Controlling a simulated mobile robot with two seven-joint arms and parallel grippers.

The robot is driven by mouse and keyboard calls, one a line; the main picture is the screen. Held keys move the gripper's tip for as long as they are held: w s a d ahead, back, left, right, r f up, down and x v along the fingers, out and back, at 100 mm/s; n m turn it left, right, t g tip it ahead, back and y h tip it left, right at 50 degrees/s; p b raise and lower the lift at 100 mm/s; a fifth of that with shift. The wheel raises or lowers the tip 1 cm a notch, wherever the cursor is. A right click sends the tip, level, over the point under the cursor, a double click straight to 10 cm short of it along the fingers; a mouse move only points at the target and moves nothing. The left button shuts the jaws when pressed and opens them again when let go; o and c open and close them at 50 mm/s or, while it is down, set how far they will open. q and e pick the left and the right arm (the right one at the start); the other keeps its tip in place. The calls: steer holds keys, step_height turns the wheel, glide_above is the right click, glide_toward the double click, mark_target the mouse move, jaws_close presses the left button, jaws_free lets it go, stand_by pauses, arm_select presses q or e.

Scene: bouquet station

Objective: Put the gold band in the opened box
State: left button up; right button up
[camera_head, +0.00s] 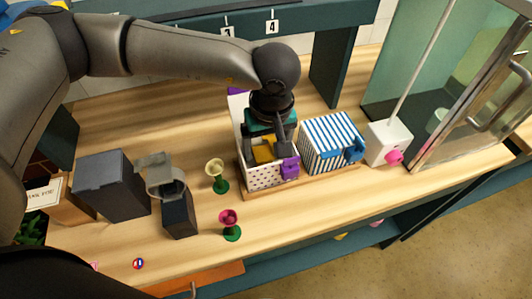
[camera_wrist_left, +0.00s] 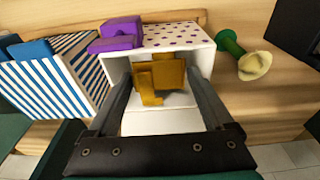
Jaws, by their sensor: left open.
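The opened box (camera_head: 256,179) is white with purple dots and a purple clasp (camera_head: 290,168); it stands on a wooden base at mid-table. In the left wrist view, the box (camera_wrist_left: 183,36) has its white interior facing up. The gold band (camera_head: 263,154) is inside the box's opening; it also shows in the left wrist view (camera_wrist_left: 168,73). My left gripper (camera_wrist_left: 160,72) is open, pointing down into the box, with one finger on each side of the gold band and gaps visible. Whether the band touches the box floor is unclear. My right gripper is not in view.
A blue-and-white striped box (camera_head: 333,142) stands close on the right, beside a white dispenser (camera_head: 388,143) with a pink knob. A cream goblet (camera_head: 215,168) and a pink goblet (camera_head: 230,216) stand left. Grey boxes (camera_head: 112,186) are further left. The front table is mostly clear.

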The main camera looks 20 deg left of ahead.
mark_target(269, 156)
arm_select(q)
steer(key=r, duration=0.5)
steer(key=s+r, duration=0.1)
steer(key=r, duration=0.1)
steer(key=shift+d+r, duration=0.35)
steer(key=shift+c, duration=0.2)
stand_by(0.5)
